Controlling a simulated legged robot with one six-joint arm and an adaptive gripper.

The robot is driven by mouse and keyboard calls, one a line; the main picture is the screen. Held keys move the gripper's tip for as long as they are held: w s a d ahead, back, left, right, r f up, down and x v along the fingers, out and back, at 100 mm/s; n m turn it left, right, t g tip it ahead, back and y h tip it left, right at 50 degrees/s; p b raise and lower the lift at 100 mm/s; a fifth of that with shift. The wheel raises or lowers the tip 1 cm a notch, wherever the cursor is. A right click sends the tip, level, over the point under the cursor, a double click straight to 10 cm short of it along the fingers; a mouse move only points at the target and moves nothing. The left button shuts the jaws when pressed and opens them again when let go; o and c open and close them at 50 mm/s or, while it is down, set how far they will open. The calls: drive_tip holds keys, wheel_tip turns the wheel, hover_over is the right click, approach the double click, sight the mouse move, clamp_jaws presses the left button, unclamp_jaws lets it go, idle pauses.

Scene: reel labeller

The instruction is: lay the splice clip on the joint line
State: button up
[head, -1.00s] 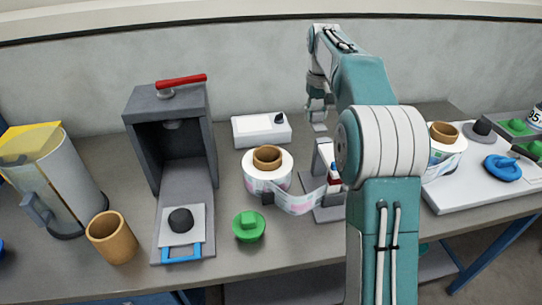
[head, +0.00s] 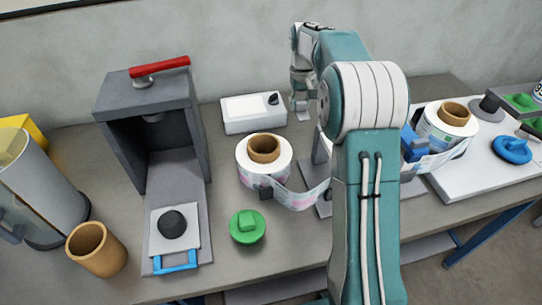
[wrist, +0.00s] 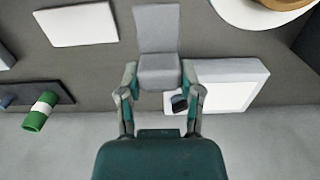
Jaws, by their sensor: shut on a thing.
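My gripper (wrist: 158,78) is shut on a grey angled piece (wrist: 157,28), which shows between its fingers in the wrist view; I take it for the splice clip but cannot be sure. In the head view my gripper (head: 300,105) is at the back of the bench, just right of a white box (head: 252,115). A printed label web (head: 300,199) runs from the left reel (head: 247,172) past a grey stand (head: 323,150) and behind my arm. On the far side, a blue block (head: 413,143) sits by the right reel (head: 448,133). The joint line is hidden.
A grey press (head: 193,125) with a red lever stands left. A green knob (head: 247,227), a brown cup (head: 97,250) and a grey pitcher (head: 45,190) are near the front. A white board (head: 480,178) with a blue piece (head: 513,149) lies right. Bare bench shows between.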

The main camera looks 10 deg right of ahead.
sight(296, 146)
wheel_tip(296, 146, down, 14)
drive_tip(key=shift+s+f, duration=0.1)
drive_tip(key=shift+f, duration=0.15)
idle(0.3)
drive_tip(key=o, duration=1)
drive_tip(key=shift+o, duration=0.2)
